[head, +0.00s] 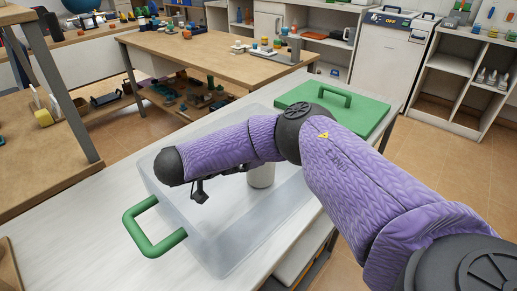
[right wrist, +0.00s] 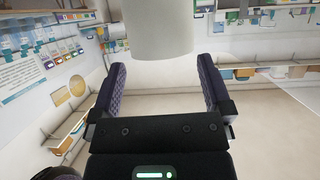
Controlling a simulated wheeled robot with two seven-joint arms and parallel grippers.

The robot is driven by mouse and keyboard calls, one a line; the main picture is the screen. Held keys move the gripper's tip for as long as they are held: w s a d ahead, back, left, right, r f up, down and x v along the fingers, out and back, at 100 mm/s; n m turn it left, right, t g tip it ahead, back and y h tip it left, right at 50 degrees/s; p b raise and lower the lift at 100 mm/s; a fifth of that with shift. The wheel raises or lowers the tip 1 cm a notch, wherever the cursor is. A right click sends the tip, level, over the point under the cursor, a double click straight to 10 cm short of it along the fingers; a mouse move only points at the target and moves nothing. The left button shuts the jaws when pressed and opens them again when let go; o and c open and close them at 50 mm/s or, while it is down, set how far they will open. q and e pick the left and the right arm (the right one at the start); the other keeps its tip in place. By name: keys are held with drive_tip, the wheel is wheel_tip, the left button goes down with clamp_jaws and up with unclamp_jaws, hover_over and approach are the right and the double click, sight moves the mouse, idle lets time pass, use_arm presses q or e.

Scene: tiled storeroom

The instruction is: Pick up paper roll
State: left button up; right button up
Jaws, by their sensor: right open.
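My right arm crosses in front and hides the roll's top. In the right wrist view the white roll (right wrist: 160,32) is at the top middle, in line with the gap between my fingers. My right gripper (right wrist: 160,68) is open, its fingers apart on both sides and nothing gripped. In the head view the arm hides most of that gripper. My left gripper is not in view.
A green lid (head: 335,105) with a handle lies on the table behind the bin. A wooden workbench (head: 200,60) with small items stands farther back, and white shelves (head: 470,75) stand at the back right.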

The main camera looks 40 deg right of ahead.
sight(263, 176)
drive_tip(key=x, duration=0.1)
drive_tip(key=b+x, duration=0.1)
drive_tip(key=x, duration=0.1)
drive_tip(key=shift+d+f, duration=0.15)
drive_tip(key=shift+f, duration=0.25)
drive_tip(key=shift+d+r, duration=0.1)
drive_tip(key=shift+d, duration=0.25)
drive_tip(key=c, duration=1)
